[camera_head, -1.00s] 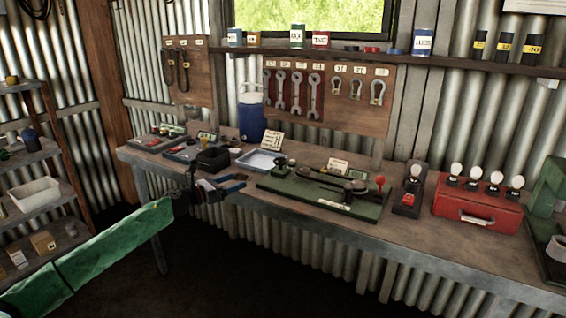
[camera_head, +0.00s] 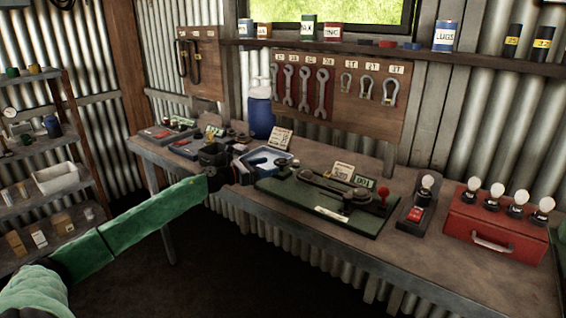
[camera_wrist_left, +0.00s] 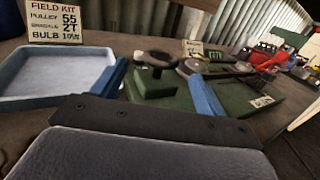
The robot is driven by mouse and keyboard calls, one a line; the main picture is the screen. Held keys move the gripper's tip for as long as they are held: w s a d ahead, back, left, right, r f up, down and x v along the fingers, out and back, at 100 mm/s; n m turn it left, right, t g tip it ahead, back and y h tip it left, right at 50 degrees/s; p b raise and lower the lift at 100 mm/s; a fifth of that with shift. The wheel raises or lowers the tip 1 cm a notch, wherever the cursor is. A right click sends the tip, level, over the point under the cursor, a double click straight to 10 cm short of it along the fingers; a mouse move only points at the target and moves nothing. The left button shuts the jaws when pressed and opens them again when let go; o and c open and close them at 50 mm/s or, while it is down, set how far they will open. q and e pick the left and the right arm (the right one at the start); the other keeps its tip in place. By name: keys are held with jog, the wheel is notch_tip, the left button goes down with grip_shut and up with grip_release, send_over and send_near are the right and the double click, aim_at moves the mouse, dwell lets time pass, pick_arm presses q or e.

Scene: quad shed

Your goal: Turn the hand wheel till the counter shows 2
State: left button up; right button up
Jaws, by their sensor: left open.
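A green board (camera_head: 300,207) lies on the bench with a black round hand wheel (camera_head: 281,169) at its left end, a dark bar across it and a red knob (camera_head: 384,190) at its right. In the left wrist view, the hand wheel (camera_wrist_left: 155,58) stands on a green block beyond my fingertips. A small green-lit counter (camera_head: 365,182) stands behind the board; its digits are too small to read. My right gripper is out of view.
The pale tray (camera_wrist_left: 60,99) and a field kit card (camera_wrist_left: 55,22) are left of the board. A lamp on a black stand (camera_head: 417,208) and a red box with bulbs (camera_head: 490,235) are to the right. Wrenches hang on a wooden panel (camera_head: 335,85) behind.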

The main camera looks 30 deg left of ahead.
aim_at(281, 160)
pick_arm(q)
jog(key=x, duration=0.3)
jog(key=shift+w+p, duration=0.1)
jog(key=shift+p, duration=0.3)
jog(key=shift+w+d+r, duration=0.1)
jog(key=shift+w+d, duration=0.25)
jog(key=shift+w, duration=0.2)
jog(key=shift+w+d+p, duration=0.2)
jog(key=shift+w+p, duration=0.15)
jog(key=shift+w+d, duration=0.3)
jog(key=shift+w, duration=0.2)
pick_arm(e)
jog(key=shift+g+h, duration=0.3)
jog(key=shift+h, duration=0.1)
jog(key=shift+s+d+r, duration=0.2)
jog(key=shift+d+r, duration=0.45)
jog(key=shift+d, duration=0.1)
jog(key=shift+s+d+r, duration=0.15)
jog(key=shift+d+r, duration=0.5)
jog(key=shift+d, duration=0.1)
pick_arm(q)
jog(key=shift+c, duration=0.4)
jog(key=c, duration=0.9)
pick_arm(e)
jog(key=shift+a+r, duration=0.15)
pick_arm(q)
jog(key=shift+p, duration=0.3)
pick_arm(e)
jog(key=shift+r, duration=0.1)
